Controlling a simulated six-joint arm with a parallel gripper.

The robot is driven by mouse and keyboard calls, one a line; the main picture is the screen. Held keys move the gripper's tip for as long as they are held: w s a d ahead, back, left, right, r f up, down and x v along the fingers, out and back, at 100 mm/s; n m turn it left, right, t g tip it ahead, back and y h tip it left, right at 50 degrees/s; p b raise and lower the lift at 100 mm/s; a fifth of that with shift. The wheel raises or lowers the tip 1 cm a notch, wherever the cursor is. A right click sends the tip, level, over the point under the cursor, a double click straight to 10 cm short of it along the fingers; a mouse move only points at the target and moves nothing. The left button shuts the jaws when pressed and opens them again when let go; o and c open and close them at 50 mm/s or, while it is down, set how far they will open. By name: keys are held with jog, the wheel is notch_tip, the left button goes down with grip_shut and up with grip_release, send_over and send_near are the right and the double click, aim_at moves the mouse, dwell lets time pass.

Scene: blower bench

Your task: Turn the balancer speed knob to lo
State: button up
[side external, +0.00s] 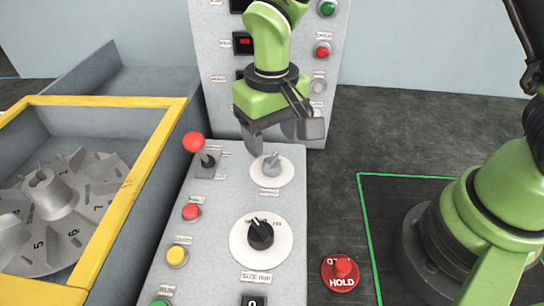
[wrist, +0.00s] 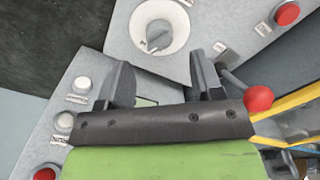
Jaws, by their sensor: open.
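A grey pointer knob (side external: 272,166) sits on a round white dial on the sloping grey panel; its label is too small to read, so I cannot be sure it is the balancer speed knob. It also shows in the wrist view (wrist: 158,36), above the fingers, but its setting cannot be read. My gripper (side external: 283,135) is open and empty, close above and behind this knob in the side view. In the wrist view both fingers of my gripper (wrist: 163,78) stand apart, with the knob beyond their tips, not between them.
A black knob (side external: 260,235) labelled SIZE mm is nearer on the panel. Red (side external: 191,212) and yellow (side external: 177,256) buttons line the left. A red HOLD button (side external: 341,270) is right of the panel.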

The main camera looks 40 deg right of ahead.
aim_at(272, 158)
notch_tip(272, 158, down, 6)
jog(key=shift+r, duration=0.15)
jog(key=c, duration=0.9)
